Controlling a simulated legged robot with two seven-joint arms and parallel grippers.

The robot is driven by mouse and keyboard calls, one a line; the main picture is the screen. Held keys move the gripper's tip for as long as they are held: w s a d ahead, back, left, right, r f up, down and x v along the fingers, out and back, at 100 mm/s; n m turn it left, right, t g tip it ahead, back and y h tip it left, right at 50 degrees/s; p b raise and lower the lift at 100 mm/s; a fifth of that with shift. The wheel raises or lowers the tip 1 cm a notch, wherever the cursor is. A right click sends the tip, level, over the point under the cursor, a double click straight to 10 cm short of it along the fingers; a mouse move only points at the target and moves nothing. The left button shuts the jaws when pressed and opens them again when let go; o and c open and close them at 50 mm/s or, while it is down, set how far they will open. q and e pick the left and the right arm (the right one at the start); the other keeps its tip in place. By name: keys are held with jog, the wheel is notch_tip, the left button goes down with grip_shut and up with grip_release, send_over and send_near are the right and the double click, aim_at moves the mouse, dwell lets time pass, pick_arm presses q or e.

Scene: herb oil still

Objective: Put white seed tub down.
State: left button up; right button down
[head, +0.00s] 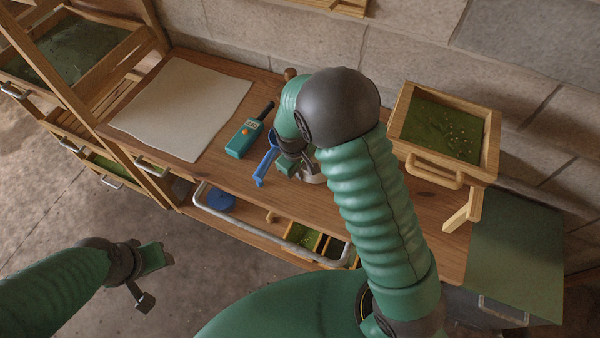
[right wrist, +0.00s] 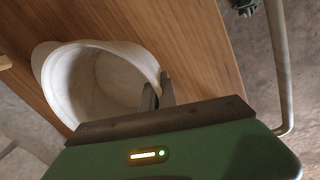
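The white seed tub (right wrist: 95,82) shows in the right wrist view, its mouth facing the camera and its inside pale and empty-looking. My right gripper (right wrist: 158,92) has one finger on each side of the tub's rim, close together, gripping it. In the head view only a sliver of the tub (head: 313,177) shows; my right arm and gripper (head: 292,168) hide the rest. The tub is over the wooden bench top (head: 330,205); I cannot tell whether its base touches the wood. My left gripper (head: 158,279) is open and empty, low at the left, away from the bench.
A blue tool (head: 265,167) lies just left of the right gripper, with a teal handheld meter (head: 246,137) beyond it. A pale sheet (head: 182,107) covers the bench's left. A wooden box (head: 447,128) stands right. Open drawer compartments (head: 303,236) show below the front edge.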

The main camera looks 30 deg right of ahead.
jog(key=shift+a+f, duration=0.1)
jog(key=shift+f, duration=0.8)
jog(key=c, duration=1.7)
grip_release()
